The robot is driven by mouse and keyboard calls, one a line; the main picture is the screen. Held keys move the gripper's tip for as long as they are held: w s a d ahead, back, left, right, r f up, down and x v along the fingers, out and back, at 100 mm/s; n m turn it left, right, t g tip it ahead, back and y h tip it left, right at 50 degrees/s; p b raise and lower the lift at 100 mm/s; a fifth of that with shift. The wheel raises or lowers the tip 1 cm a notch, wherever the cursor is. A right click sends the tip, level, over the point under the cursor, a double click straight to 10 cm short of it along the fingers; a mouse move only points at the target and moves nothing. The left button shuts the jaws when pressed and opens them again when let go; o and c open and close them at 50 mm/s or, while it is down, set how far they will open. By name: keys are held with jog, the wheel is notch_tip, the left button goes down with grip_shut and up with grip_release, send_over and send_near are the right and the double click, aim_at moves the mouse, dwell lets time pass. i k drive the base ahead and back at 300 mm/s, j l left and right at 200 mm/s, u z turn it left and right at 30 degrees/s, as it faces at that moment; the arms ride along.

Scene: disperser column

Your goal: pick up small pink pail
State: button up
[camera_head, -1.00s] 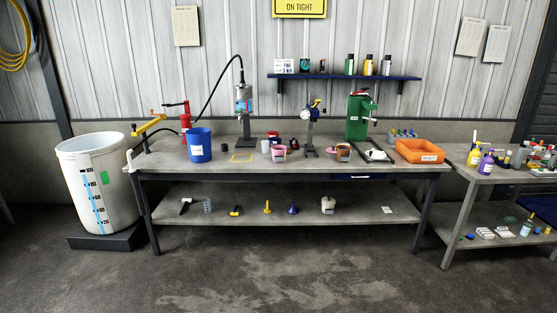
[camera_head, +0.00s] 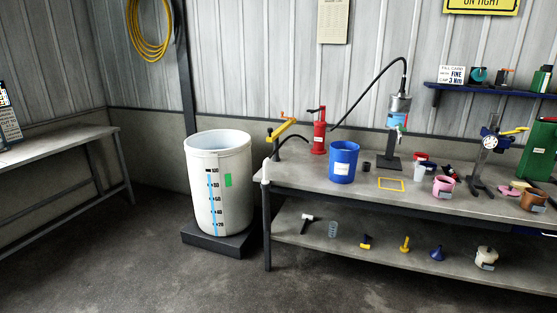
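A small pink pail (camera_head: 442,188) with a pale label on its front stands upright on the grey workbench top, in the right part of the head view.
A blue bucket (camera_head: 343,162) and a yellow square outline (camera_head: 391,184) are left of the pail on the bench (camera_head: 310,180). A large white drum (camera_head: 218,187) stands on a dark base left of the bench. The floor in front is clear.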

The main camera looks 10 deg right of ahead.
aim_at(444, 186)
jog(key=i+z, duration=0.2)
jog(key=i, duration=0.25)
jog(key=i+j+z, duration=0.2)
jog(key=i, duration=0.25)
jog(key=i+j+z, duration=0.15)
jog(key=i, duration=0.3)
jog(key=i+j+z, duration=1.3)
jog(key=j, duration=0.35)
jog(key=i+j+z, duration=0.3)
jog(key=j, duration=0.15)
jog(key=k, duration=0.1)
